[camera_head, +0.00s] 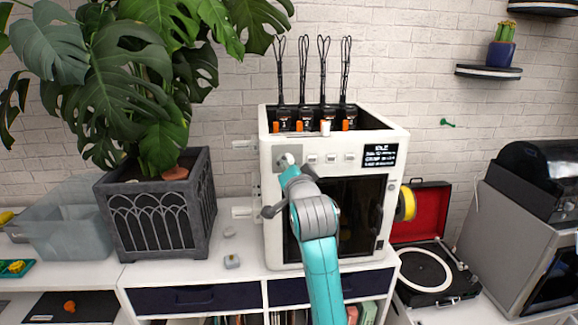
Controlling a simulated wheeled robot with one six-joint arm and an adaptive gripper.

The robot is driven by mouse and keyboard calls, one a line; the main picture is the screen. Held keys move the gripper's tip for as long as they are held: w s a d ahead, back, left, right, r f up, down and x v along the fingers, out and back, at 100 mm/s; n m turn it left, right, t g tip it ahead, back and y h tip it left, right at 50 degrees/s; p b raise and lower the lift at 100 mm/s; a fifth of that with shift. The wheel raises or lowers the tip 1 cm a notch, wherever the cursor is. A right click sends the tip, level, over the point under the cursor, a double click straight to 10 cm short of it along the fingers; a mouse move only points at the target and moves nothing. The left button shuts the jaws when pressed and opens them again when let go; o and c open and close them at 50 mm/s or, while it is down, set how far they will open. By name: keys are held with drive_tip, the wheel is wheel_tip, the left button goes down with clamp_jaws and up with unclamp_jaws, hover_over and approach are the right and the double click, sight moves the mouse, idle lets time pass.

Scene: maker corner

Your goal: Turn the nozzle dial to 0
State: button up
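The white 3D printer (268,235) stands on the white cabinet, with a dark front window. A small grey panel (278,154) is at the upper left of its face, where a pale round knob, likely the nozzle dial, shows only in part. My teal and grey arm reaches up in front of the printer. My gripper (287,164) is at this panel, seen from behind and very small. I cannot tell whether its fingers touch the dial, or read the dial's setting. The printer's black display (380,155) shows "IDLE" and smaller unreadable lines.
Several small buttons (331,158) sit right of the panel. A plant in a dark pot (158,222) and a clear bin (75,235) stand left. A red-lined record player (425,272) and a grey machine (505,240) stand right. Small grey pieces (232,261) lie on the cabinet.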

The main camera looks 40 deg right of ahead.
clamp_jaws()
drive_tip(key=shift+n, duration=0.3)
drive_tip(key=shift+r+n+g+h, duration=0.1)
drive_tip(key=shift+n+g+h, duration=0.3)
drive_tip(key=shift+n, duration=4.85)
drive_tip(key=shift+n+g+h, duration=0.25)
drive_tip(key=shift+n+h, duration=0.15)
drive_tip(key=shift+n, duration=4.9)
drive_tip(key=shift+r+n+g+h, duration=0.1)
drive_tip(key=shift+n+g+h, duration=0.3)
drive_tip(key=shift+n, duration=4.85)
